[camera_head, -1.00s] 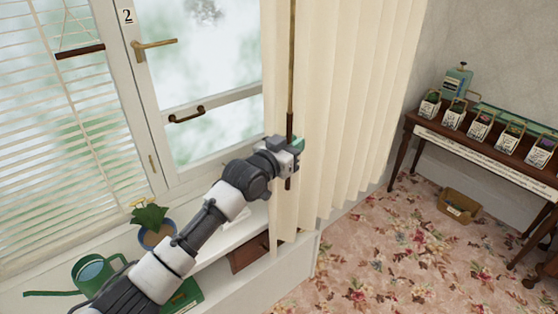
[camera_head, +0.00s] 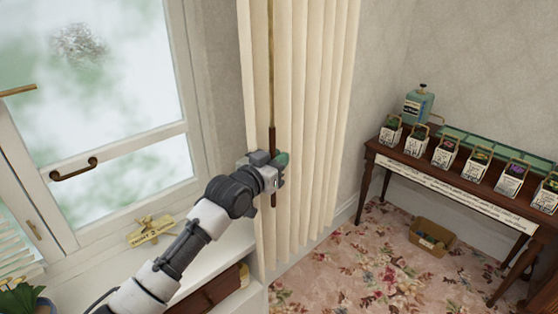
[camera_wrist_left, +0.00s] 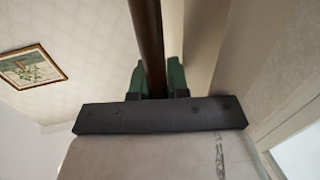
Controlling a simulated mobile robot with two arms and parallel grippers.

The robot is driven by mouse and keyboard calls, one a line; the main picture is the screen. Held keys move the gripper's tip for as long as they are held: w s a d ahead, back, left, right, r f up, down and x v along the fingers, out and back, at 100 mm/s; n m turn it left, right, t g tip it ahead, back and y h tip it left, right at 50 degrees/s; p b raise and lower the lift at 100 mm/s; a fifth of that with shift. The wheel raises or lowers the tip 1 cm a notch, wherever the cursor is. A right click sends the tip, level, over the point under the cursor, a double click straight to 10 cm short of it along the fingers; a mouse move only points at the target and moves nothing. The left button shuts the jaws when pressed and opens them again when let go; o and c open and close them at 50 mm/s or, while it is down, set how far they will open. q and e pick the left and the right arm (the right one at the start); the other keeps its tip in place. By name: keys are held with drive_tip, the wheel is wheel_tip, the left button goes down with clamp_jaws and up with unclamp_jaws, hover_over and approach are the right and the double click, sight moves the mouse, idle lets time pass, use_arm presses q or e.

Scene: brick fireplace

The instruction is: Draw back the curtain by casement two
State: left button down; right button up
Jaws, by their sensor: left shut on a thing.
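The cream curtain (camera_head: 310,130) hangs in narrow folds just right of the window. Its draw rod (camera_head: 271,70), brassy above with a dark brown lower grip, hangs along the curtain's left part. My left gripper (camera_head: 279,165) is shut on the rod at its dark grip, with the rod's lower end showing below the fingers. In the left wrist view, the rod (camera_wrist_left: 147,45) runs up between the two green fingertips (camera_wrist_left: 156,80). The casement (camera_head: 100,100) stands clear of the curtain, its glass uncovered. My right gripper is not in view.
A white sill (camera_head: 215,255) runs under the window and holds a yellow tag (camera_head: 151,231) and a potted plant (camera_head: 22,300). At right, a dark wooden table (camera_head: 455,185) carries several seed boxes. A cardboard box (camera_head: 432,238) lies on the floral carpet.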

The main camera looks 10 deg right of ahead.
use_arm(q)
drive_tip(key=shift+r, duration=0.15)
drive_tip(key=c, duration=1.5)
unclamp_jaws()
drive_tip(key=o, duration=0.4)
drive_tip(key=shift+w+d, duration=0.15)
drive_tip(key=shift+d, duration=0.1)
drive_tip(key=b+v, duration=0.2)
drive_tip(key=v, duration=0.8)
drive_tip(key=shift+s+a, duration=0.3)
